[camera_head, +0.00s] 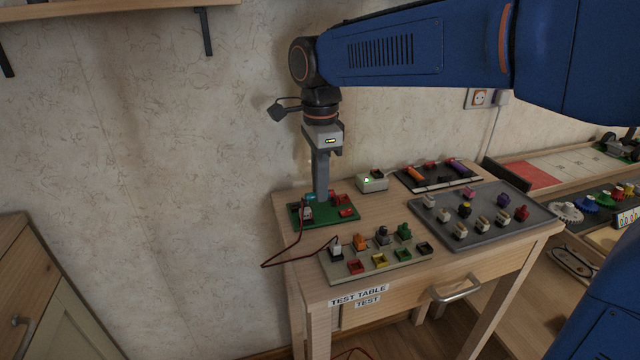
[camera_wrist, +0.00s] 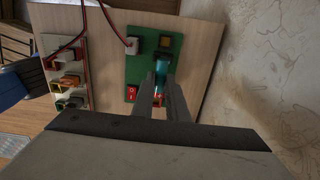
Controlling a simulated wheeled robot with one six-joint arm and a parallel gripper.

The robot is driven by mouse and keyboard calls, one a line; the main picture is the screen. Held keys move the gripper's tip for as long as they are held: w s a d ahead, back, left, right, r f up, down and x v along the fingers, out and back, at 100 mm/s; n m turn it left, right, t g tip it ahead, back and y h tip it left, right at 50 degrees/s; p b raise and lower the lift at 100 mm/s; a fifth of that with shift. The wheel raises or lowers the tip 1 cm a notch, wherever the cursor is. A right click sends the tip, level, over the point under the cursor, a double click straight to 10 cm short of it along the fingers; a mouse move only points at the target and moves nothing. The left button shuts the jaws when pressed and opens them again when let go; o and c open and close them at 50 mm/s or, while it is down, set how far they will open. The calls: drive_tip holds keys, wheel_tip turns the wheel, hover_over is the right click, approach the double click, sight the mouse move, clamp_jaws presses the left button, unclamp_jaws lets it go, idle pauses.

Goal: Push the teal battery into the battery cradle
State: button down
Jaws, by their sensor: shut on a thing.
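The teal battery (camera_wrist: 160,62) shows in the wrist view on the green board (camera_wrist: 138,45), between and just past my fingertips. My gripper (camera_wrist: 162,82) points down at the board and is shut on the battery. In the head view my gripper (camera_head: 321,196) stands over the green board (camera_head: 337,217), and only a small teal bit (camera_head: 310,196) shows beside the fingers. The battery cradle is mostly hidden by my fingers and the battery. I cannot tell how far the battery sits in it.
A red switch (camera_wrist: 132,92) and a white plug (camera_wrist: 131,46) with a red wire are on the board. A beige socket strip (camera_head: 375,262) stands in front. A grey tray (camera_head: 485,215) of small parts lies right.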

drive_tip(key=shift+f, duration=0.85)
drive_tip(key=c, duration=1.7)
unclamp_jaws()
drive_tip(key=shift+o, duration=0.2)
drive_tip(key=shift+r, duration=2.5)
